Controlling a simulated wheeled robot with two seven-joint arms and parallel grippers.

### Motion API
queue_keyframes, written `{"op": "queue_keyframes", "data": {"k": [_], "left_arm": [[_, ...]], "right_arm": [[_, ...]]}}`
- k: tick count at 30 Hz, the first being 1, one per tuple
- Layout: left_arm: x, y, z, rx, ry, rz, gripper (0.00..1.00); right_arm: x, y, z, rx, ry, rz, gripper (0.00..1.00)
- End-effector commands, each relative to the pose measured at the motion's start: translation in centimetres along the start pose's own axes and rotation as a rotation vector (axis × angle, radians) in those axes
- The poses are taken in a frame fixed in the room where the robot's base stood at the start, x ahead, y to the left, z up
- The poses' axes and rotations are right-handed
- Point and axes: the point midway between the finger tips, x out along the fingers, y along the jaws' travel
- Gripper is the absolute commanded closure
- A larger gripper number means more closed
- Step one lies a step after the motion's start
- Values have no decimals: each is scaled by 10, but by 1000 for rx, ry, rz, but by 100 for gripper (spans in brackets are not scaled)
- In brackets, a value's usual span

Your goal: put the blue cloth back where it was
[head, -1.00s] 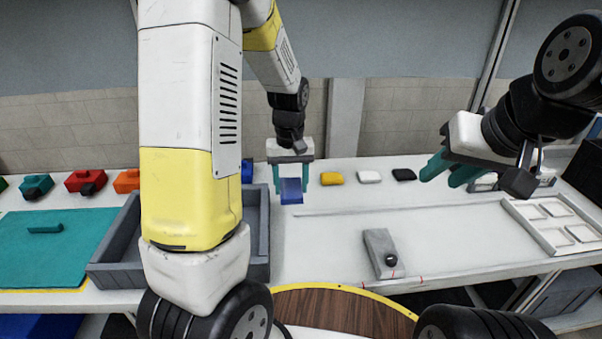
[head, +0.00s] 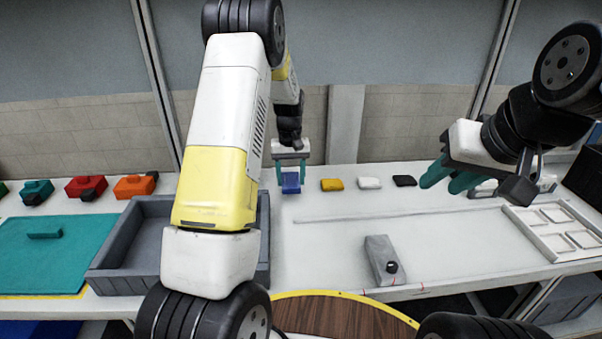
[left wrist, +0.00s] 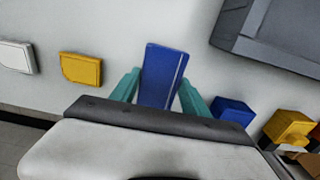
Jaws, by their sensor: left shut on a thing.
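The blue cloth (head: 291,183) is a small flat folded piece at the back of the white table, to the left of the yellow cloth. My left gripper (head: 291,171) is shut on it from above, with a teal finger on each side. The left wrist view shows the cloth (left wrist: 162,76) between the fingers of my left gripper (left wrist: 160,90). Whether the cloth touches the table I cannot tell. My right gripper (head: 450,178) hangs over the right part of the table, away from the cloth. Its teal fingers show, but their opening is unclear.
Yellow (head: 332,185), white (head: 369,183) and black (head: 404,181) pieces lie in a row to the right. A grey tray (head: 112,275), a teal board (head: 60,267) and coloured blocks are to the left. A grey fixture (head: 380,258) stands in front; a white compartment tray (head: 545,240) is at right.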

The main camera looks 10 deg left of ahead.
Motion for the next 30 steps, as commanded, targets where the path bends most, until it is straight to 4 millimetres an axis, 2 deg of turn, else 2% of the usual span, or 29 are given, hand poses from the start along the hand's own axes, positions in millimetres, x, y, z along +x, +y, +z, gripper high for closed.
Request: {"op": "queue_keyframes", "data": {"k": [2,8,15,26,27,30], "left_arm": [[1,1,-10,0,0,0,84],[2,1,-23,1,-1,0,84],[36,1,-20,2,-3,-1,84],[40,1,-21,1,-1,0,84],[40,1,-21,1,0,0,40],[40,1,-21,1,0,0,25]], "right_arm": [[0,0,0,0,0,0,64],[0,0,0,0,0,0,64],[0,0,0,0,0,0,64],[0,0,0,0,0,0,64],[0,0,0,0,0,0,64],[0,0,0,0,0,0,64]]}}
